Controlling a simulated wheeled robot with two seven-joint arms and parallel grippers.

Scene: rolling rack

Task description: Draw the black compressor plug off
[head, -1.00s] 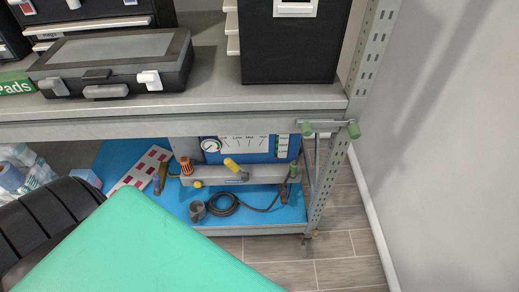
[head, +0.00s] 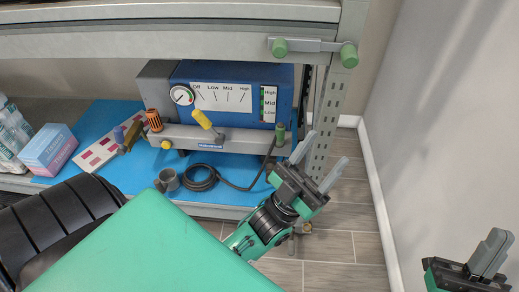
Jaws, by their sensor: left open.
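The compressor (head: 230,98) is a blue box with a gauge and dial labels on the rack's lower shelf. The black plug cannot be clearly made out there; my gripper partly covers that spot. My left gripper (head: 317,163) is open and empty, just right of the cable's upper end and in front of the rack post. My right gripper (head: 490,254) is at the lower right corner, partly cut off, away from the rack.
The upper shelf edge (head: 150,42) overhangs the compressor. Orange (head: 154,120) and yellow (head: 202,118) knobs stick out. Floor at right is clear.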

